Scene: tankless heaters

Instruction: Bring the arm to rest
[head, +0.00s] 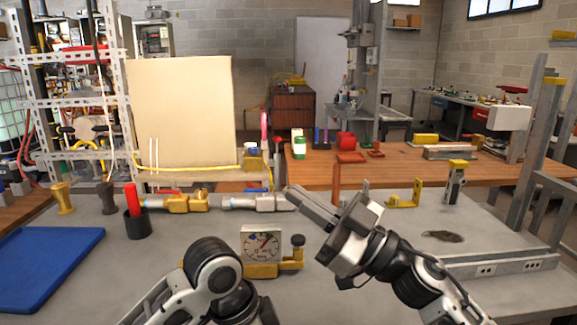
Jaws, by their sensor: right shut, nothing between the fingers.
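My right gripper (292,194) reaches in from the lower right over the grey workbench (400,220). Its fingers are shut, with nothing held, and point to the upper left. In the picture, its tips meet the right end of a grey metal fitting (255,203); I cannot tell whether they touch. A brass valve (188,203) with a red handle is in line with the fitting to the left. My left arm shows only as bent links at the bottom centre; its gripper is not in view.
A pressure gauge (262,246) on a yellow base stands between my arms. A dark cup (138,224) holds a red-handled tool. A blue tray (45,268) lies at left, a grey rail (500,265) at right. A beige panel (180,112) stands behind the bench.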

